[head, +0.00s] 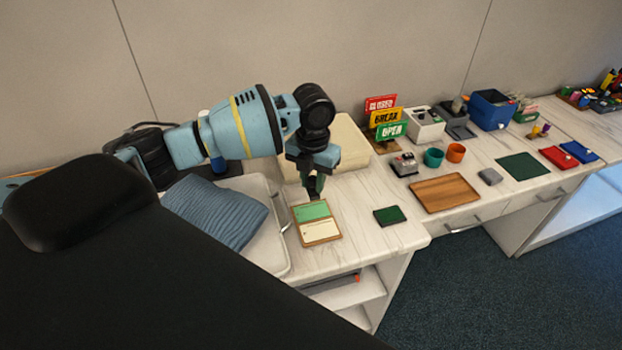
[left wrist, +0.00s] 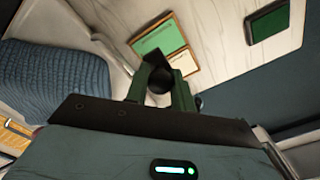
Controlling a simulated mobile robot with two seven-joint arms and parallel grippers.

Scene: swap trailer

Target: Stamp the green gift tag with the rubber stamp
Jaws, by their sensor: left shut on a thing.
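My left gripper (head: 314,184) is shut on a dark rubber stamp (left wrist: 160,78), whose black lower part shows between the fingers in the left wrist view. The gripper points down just behind the far edge of the green gift tag (head: 311,211). Whether the stamp touches the tag I cannot tell. The green tag lies flat in a wooden tray beside a cream tag (head: 320,231), nearer the table's front. Both also show in the left wrist view, green (left wrist: 158,37) and cream (left wrist: 184,62). A dark green stamp pad (head: 390,215) lies to the right. My right gripper is not in view.
A white tray with a folded blue cloth (head: 215,209) is left of the tags. A cream bin (head: 347,140) stands behind the gripper. Signs (head: 385,117), cups (head: 433,157) and a wooden board (head: 445,193) are to the right. Bare table surrounds the pad.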

